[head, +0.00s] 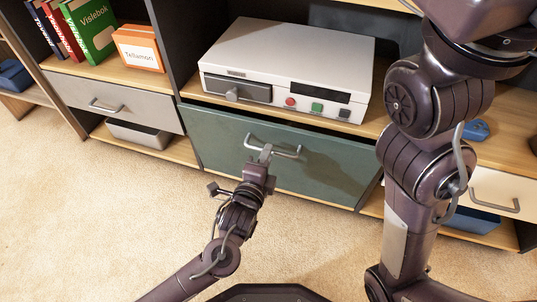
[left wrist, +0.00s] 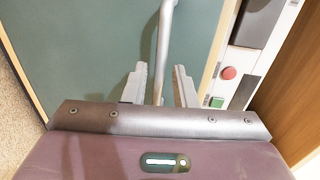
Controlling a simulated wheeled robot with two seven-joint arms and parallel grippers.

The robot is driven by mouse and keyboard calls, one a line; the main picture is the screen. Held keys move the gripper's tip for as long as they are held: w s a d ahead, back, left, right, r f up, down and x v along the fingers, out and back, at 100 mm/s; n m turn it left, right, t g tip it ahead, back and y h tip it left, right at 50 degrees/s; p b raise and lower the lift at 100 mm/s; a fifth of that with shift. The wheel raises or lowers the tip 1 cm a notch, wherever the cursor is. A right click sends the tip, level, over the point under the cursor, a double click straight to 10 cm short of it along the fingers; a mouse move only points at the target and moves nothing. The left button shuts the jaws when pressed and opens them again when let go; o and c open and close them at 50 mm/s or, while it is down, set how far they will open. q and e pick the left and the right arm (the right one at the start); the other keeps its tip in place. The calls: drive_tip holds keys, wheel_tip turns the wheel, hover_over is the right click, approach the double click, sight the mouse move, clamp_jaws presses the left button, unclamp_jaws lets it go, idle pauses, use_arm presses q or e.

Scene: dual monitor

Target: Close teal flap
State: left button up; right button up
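The teal flap (head: 222,140) is a wide front panel below the white device. A dark gap shows along its top edge, so it stands slightly open. Its grey bar handle (head: 287,154) is near the top middle. My left gripper (head: 264,153) is at the handle. In the left wrist view, the flap (left wrist: 85,50) fills the background and the handle bar (left wrist: 164,50) runs between the two fingers of my left gripper (left wrist: 160,88). The fingers are apart, with room on both sides of the bar. My right gripper is out of view.
A white device (head: 290,55) with buttons sits on the shelf above the flap. A grey drawer (head: 110,100) is to the left, with books (head: 90,25) and an orange box (head: 138,48) above. A cream drawer (head: 490,188) is at the right. The carpet in front is clear.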

use_arm(q)
drive_tip(key=shift+b+x, duration=0.45)
drive_tip(key=shift+x, duration=0.8)
clamp_jaws()
